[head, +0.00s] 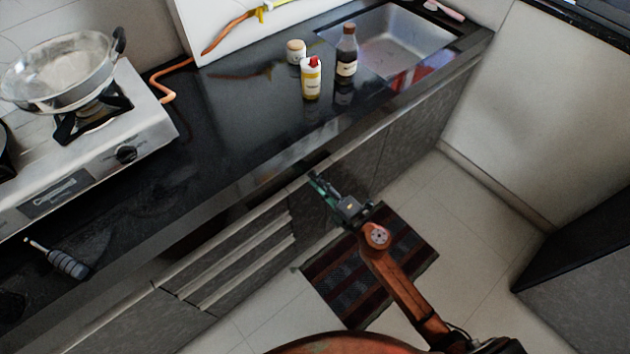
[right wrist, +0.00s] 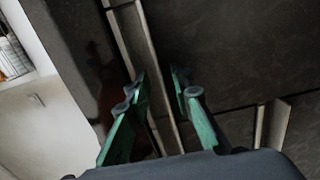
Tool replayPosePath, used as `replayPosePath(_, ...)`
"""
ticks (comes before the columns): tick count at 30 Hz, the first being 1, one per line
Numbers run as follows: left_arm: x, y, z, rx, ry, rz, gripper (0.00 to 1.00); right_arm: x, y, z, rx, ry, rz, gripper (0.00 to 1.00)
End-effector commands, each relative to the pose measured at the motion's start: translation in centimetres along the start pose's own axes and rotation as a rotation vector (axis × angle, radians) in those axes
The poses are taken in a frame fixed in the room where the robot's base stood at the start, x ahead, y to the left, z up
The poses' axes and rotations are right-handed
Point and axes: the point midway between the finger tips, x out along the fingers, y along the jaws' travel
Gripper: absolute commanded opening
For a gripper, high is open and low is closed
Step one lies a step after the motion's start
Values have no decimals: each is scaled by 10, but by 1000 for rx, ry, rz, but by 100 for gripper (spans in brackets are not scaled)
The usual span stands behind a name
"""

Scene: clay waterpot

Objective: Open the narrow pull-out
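A narrow grey cabinet front (head: 308,222), which looks like the pull-out, stands right of the slatted drawers and below the black counter. It looks closed, though my gripper and arm partly cover it. My right gripper (head: 317,180) is at its top edge, just under the counter lip. In the right wrist view its green fingers (right wrist: 160,82) are apart, with the pale handle strip (right wrist: 150,65) running between them. Whether either finger touches the strip I cannot tell. My left gripper does not show.
A drawer stack (head: 240,262) with pale rails lies to the left. A striped mat (head: 410,245) lies on the tiled floor. On the counter stand a dark bottle (head: 347,55), a yellow-white bottle (head: 311,80), a jar (head: 296,52) and a stove (head: 150,115) with a pan (head: 60,75).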

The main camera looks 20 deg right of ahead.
Motion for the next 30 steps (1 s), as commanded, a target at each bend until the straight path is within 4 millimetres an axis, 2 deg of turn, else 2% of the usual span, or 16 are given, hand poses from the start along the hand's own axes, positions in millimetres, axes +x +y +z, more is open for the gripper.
replayPosePath(9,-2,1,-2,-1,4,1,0,3,0,0,-1,0,0,20)
replayPosePath(18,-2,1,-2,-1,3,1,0,2,0,0,0,0,-1,0)
replayPosePath(30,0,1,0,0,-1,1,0,2,0,0,0,0,-1,0)
